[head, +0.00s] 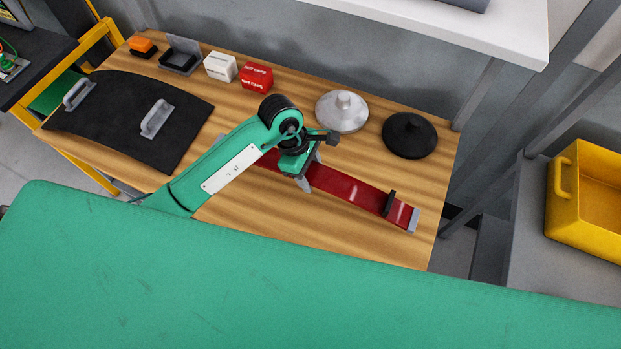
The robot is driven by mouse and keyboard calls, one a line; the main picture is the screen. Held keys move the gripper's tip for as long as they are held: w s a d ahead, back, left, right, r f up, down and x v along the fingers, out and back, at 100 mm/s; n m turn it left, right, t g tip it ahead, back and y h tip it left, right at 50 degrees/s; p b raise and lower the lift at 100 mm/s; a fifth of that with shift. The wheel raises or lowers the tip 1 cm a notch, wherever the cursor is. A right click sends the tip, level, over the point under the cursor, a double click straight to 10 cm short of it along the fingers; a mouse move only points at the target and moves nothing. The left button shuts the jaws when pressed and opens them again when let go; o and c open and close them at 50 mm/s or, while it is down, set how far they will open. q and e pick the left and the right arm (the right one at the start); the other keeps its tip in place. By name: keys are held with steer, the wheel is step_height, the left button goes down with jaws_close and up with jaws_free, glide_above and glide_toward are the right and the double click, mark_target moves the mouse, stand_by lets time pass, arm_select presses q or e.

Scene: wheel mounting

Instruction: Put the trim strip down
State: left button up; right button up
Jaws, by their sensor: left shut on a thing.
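The trim strip (348,186) is long, flat and dark red, with a black band and a grey end piece at its right end. It lies slantwise over the wooden table (300,226); I cannot tell whether it touches the top. My left gripper (306,177) is shut on the strip near its left part, and my green arm covers the strip's left end. My right gripper is not in view.
A black curved panel (130,118) with two grey handles lies at the left. White (221,67) and red (257,77) boxes, a grey cone-shaped lid (342,111) and a black one (410,134) stand along the back. A yellow bin (585,200) is at the right.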

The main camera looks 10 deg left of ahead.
mark_target(311, 182)
arm_select(q)
step_height(311, 182, down, 5)
steer(key=shift+r+p, duration=0.1)
steer(key=shift+p, duration=0.35)
steer(key=shift+f, duration=0.45)
steer(key=shift+f, duration=0.15)
steer(key=o, duration=1.2)
